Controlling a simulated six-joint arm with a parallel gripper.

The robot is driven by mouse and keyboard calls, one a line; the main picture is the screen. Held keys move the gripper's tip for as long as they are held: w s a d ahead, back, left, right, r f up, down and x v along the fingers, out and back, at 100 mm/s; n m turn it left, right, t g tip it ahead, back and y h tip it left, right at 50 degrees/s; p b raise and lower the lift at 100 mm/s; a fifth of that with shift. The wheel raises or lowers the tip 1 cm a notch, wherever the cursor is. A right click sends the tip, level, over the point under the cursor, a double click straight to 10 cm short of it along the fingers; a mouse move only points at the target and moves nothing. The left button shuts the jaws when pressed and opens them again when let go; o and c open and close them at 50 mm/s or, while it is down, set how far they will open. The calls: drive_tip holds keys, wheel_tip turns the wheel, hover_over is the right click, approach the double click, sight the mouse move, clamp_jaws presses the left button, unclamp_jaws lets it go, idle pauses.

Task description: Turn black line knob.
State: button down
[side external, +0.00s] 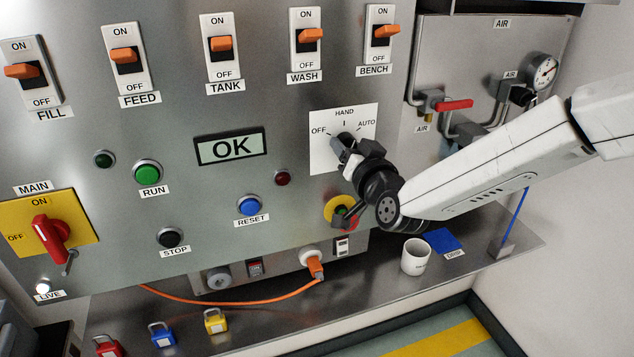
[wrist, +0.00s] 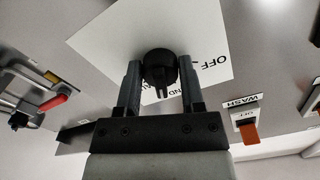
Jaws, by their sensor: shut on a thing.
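The black knob (wrist: 160,66) sits on a white plate (side external: 318,157) labelled OFF, HAND and AUTO. In the wrist view the knob is between the two fingers of my gripper (wrist: 158,88), which is shut on it. In the side view my gripper (side external: 346,147) reaches the plate from the lower right and hides most of the knob. I cannot tell from the side view which label the knob points to.
Several orange-lever switches, such as WASH (side external: 307,38), line the panel above. An emergency-type yellow-and-red button (side external: 334,209) sits just below my gripper. A white cup (side external: 415,257) stands on the shelf below. Air piping with a red handle (side external: 455,105) is at right.

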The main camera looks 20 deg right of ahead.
drive_tip(key=m, duration=0.3)
drive_tip(key=shift+r+m, duration=0.1)
drive_tip(key=shift+m, duration=0.2)
drive_tip(key=shift+a+m, duration=0.1)
drive_tip(key=shift+m, duration=1.9)
drive_tip(key=shift+c, duration=1.1)
unclamp_jaws()
drive_tip(key=shift+s, duration=0.1)
drive_tip(key=s, duration=0.7)
drive_tip(key=shift+s, duration=0.3)
